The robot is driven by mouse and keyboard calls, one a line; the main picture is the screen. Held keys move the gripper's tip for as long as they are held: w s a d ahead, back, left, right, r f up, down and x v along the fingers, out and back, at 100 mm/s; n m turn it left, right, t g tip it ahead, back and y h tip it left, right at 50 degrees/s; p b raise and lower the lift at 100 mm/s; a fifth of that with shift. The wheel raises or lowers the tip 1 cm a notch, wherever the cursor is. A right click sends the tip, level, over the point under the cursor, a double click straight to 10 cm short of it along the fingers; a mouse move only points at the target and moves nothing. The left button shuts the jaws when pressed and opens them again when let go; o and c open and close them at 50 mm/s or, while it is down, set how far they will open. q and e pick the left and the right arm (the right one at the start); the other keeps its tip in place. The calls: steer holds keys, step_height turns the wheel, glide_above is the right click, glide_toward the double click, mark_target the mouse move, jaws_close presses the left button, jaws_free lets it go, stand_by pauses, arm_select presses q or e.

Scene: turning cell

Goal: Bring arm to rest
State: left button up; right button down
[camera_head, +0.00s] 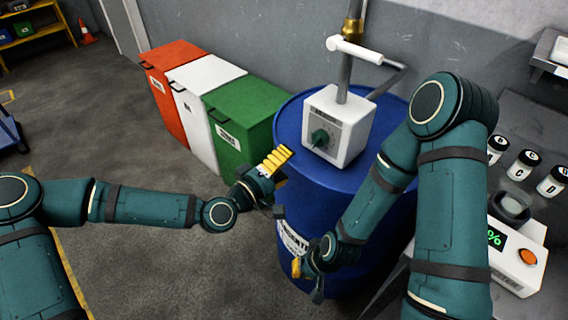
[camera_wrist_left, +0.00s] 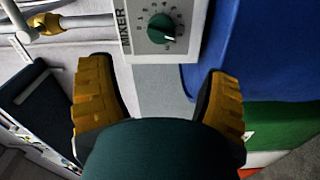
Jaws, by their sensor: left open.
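My left arm reaches in from the left in the head view. Its gripper (camera_head: 274,165) is at the left edge of the blue drum, just left of the mixer box. In the left wrist view the two yellow-padded fingers of the left gripper (camera_wrist_left: 157,72) stand wide apart with nothing between them. My right arm comes down from the right, in front of the drum. Its gripper (camera_head: 305,268) hangs low by the drum's front side, and its finger gap is not clear.
The blue drum (camera_head: 290,125) carries a white mixer box (camera_head: 345,140) with a green dial (camera_wrist_left: 162,28). Green (camera_head: 245,110), white (camera_head: 190,85) and red (camera_head: 165,60) bins stand behind left. A scale (camera_head: 515,265) and labelled jars (camera_head: 522,165) are at right. The left floor is largely clear.

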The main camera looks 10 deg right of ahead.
arm_select(q)
steer(key=s+a+f+m+g+y, duration=0.2)
steer(key=s+f+g, duration=0.15)
steer(key=f, duration=0.45)
steer(key=s+a+f+m+g+y, duration=0.1)
steer(key=s+f+g+y, duration=0.15)
steer(key=s+f, duration=0.45)
steer(key=s+a+f+g+y, duration=0.1)
steer(key=s+a+f+y, duration=0.1)
steer(key=a+f, duration=0.2)
steer(key=s+a+f+m+g+y, duration=0.1)
steer(key=a+f, duration=0.4)
steer(key=a, duration=0.5)
steer(key=s+g+y, duration=0.1)
steer(key=s+y, duration=0.1)
steer(key=shift+s+f+y, duration=0.3)
steer(key=shift+y, duration=0.05)
